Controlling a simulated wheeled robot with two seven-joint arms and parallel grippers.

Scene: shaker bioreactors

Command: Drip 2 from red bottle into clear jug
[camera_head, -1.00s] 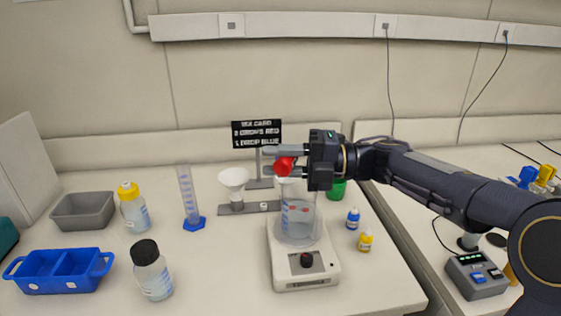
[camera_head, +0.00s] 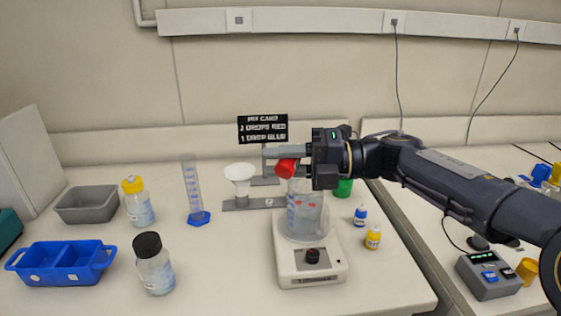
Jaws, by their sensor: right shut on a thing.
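The red bottle (camera_head: 287,168) is small and held in my right gripper (camera_head: 290,160), whose fingers are shut on it. It is above the clear jug, and looks tilted with its lower end towards the jug. The clear jug (camera_head: 304,215) with markings stands on the white stirrer (camera_head: 312,263), which has a dark knob. Drops and the jug's contents cannot be made out clearly. The sign (camera_head: 263,129) behind reads 2 drops red, 1 drop blue. My left gripper is not in view.
Small blue (camera_head: 360,215) and yellow (camera_head: 373,237) bottles stand right of the stirrer. A funnel stand (camera_head: 238,203) and a measuring cylinder (camera_head: 192,192) stand left of the jug. A black-capped bottle (camera_head: 153,267) and blue tray (camera_head: 62,265) are front left.

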